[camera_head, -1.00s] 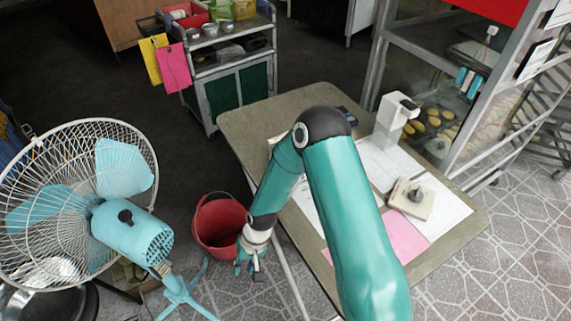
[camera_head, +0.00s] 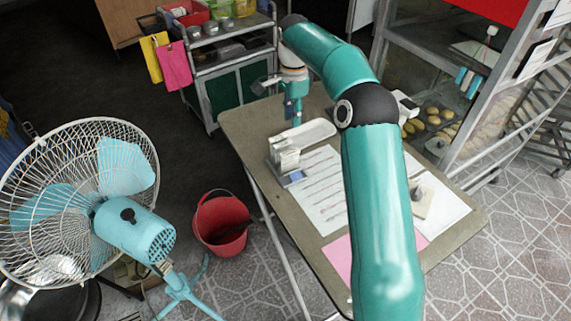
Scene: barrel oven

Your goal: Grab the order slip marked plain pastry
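My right gripper (camera_head: 275,98) is over the far left corner of the table, beside the trolley. Its finger parts look spread apart, with nothing seen between them. A white sheet with printed lines (camera_head: 323,190) lies on the table, partly behind my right arm. A pink sheet (camera_head: 340,256) lies near the table's front edge. A yellow slip (camera_head: 150,60) and a pink slip (camera_head: 175,65) hang on the trolley's left side. No writing is readable, so I cannot tell which slip is marked plain pastry. My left gripper is not in view.
The table (camera_head: 240,125) also carries a white tray (camera_head: 310,132) and a small block-like holder (camera_head: 286,158). A red bucket (camera_head: 222,222) and a fan (camera_head: 120,215) stand on the floor left of it. A glass cabinet with pastries (camera_head: 432,118) is at right.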

